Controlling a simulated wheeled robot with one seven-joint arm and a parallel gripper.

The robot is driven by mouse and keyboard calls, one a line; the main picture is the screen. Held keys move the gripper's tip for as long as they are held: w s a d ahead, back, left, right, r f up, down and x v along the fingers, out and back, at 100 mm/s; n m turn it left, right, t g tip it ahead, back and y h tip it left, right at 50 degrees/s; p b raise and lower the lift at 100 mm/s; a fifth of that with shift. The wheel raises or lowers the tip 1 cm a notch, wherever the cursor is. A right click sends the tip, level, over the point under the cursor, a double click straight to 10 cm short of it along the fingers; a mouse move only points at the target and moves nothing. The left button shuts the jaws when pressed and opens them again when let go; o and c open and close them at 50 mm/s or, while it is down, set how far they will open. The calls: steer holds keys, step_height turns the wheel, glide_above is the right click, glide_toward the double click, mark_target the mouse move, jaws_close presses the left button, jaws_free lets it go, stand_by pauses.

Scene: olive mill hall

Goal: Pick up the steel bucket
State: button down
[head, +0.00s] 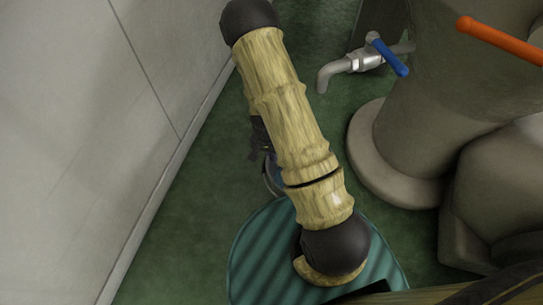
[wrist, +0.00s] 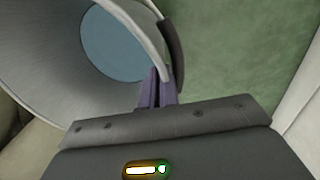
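The steel bucket (wrist: 55,55) fills the upper left of the wrist view, grey-walled with a bluish round bottom inside. Its pale rim runs down to my gripper (wrist: 158,88). The two purple fingers are close together at the rim's lower end, with only a narrow gap between them, and look shut on it. A dark curved piece lies along the outer side of the rim; I cannot tell if it is the handle's grip. In the head view only a sliver of the bucket (head: 271,177) shows beside my arm, which hides most of my gripper.
A pale wall (head: 90,130) stands close on the left. On the right are a large grey vessel (head: 415,110) with a round foot, a tap (head: 350,65) with a blue lever and an orange lever (head: 495,38). Green floor (head: 195,205) lies free between.

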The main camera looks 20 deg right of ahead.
steer(key=shift+r+p, duration=0.65)
steer(key=shift+r, duration=0.85)
